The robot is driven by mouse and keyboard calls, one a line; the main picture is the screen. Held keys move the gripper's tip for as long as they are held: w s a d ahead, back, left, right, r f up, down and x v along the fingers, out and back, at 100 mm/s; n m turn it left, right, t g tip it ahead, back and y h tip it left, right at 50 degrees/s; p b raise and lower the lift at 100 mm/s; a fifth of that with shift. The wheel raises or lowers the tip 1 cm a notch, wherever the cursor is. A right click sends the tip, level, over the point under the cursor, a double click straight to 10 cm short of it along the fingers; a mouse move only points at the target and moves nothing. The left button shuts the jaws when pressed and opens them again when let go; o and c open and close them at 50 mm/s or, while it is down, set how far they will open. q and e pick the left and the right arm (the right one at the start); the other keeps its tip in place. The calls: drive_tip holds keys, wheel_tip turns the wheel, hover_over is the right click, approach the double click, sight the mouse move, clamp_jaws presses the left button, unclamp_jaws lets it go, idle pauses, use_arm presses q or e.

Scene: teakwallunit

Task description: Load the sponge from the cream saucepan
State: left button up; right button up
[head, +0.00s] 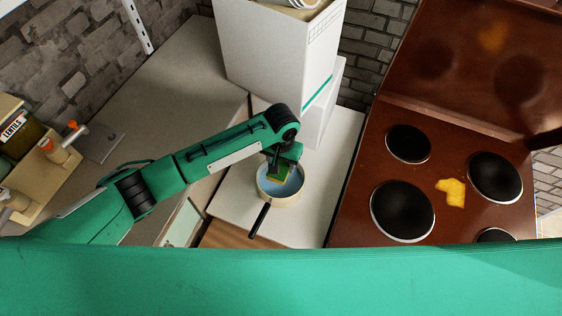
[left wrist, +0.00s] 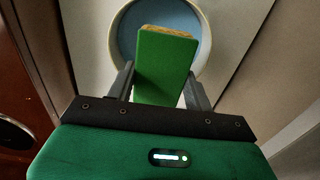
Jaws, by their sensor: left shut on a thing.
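The cream saucepan (head: 291,195) has a blue inside and a dark handle, and stands on the pale counter left of the hob. Its rim also shows at the top of the left wrist view (left wrist: 119,24). The sponge (left wrist: 163,75), green with a yellowish edge, sits between the fingers of my left gripper (left wrist: 160,84), which is shut on it. In the head view the sponge (head: 284,172) is over the pan's opening; I cannot tell whether it touches the pan. My right gripper is not in view.
A brown hob (head: 363,200) with several black plates and a yellow stain stands to the right. A tall white box (head: 272,55) stands behind the pan. A wooden rack with a lentils jar (head: 18,138) is at far left. Bare counter (head: 190,85) lies behind my arm.

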use_arm(q)
wheel_tip(320, 180, down, 2)
drive_tip(key=shift+f+b, duration=0.1)
drive_tip(key=shift+b, duration=0.75)
drive_tip(key=shift+s+f, duration=0.1)
drive_tip(key=shift+f, duration=0.85)
drive_tip(key=shift+f+b, duration=0.45)
drive_tip(key=shift+f, duration=1.15)
drive_tip(key=shift+f+b, duration=0.3)
drive_tip(key=shift+f, duration=0.1)
drive_tip(key=shift+r, duration=0.1)
